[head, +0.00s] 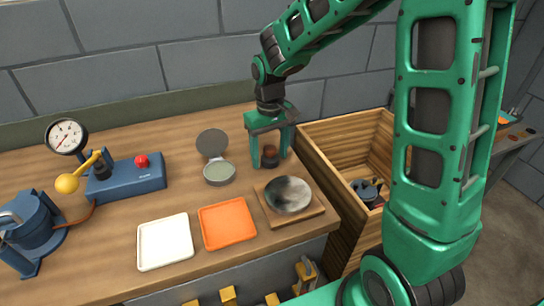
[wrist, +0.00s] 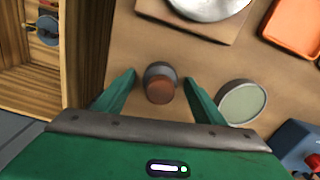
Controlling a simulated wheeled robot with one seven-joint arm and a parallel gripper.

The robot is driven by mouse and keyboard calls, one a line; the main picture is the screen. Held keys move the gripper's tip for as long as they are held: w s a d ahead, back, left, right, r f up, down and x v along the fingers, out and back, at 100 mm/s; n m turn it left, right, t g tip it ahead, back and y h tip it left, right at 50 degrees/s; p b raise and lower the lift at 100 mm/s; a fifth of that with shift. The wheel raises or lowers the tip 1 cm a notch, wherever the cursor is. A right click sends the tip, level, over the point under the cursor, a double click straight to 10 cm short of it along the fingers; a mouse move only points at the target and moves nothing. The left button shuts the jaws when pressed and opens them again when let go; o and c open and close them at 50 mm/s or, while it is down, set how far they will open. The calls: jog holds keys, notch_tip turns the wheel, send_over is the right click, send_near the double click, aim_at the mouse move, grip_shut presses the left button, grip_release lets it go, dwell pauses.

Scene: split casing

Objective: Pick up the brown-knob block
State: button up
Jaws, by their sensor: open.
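The brown-knob block (wrist: 160,86) is a small dark grey round piece with a brown knob on top. It stands on the wooden bench. In the head view the block (head: 270,158) shows between my gripper's fingers, partly covered by them. My gripper (head: 270,160) is green and points down. In the wrist view my gripper (wrist: 160,98) has its two fingers apart, one on each side of the block. I see gaps between the fingers and the block there, so it is not held.
A round grey tin (head: 219,172) with its lid raised stands just left of the gripper. A metal disc on a wooden board (head: 316,208) lies in front. An orange tray (head: 227,223) and a white tray (head: 165,241) lie nearer. An open wooden crate (head: 335,205) is at right.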

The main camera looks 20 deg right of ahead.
aim_at(268, 149)
jog(key=shift+c, duration=0.3)
jog(key=c, duration=1.3)
jog(key=shift+r, duration=0.1)
jog(key=shift+r, duration=0.45)
jog(key=r, duration=0.2)
jog(key=shift+s+a+r, duration=0.25)
jog(key=shift+a+r, duration=0.05)
jog(key=shift+r, duration=0.05)
jog(key=s+a, duration=1.2)
jog(key=shift+a+f, duration=0.1)
jog(key=shift+a, duration=0.05)
